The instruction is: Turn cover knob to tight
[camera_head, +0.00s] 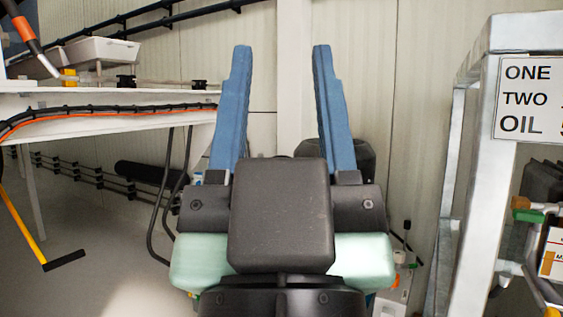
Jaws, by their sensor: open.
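My gripper (281,50) fills the middle of the camera_head view, seen from behind. Its two blue fingers point up and away, wide apart, with nothing between them but the pale wall behind. I cannot make out a cover knob or a pump for sure in this view. My gripper's dark body hides much of the lower middle.
A metal frame (480,170) with a sign (530,98) stands at right. A dark rounded object (355,155) is partly hidden behind my gripper. Some floor (110,260) is clear at lower left.

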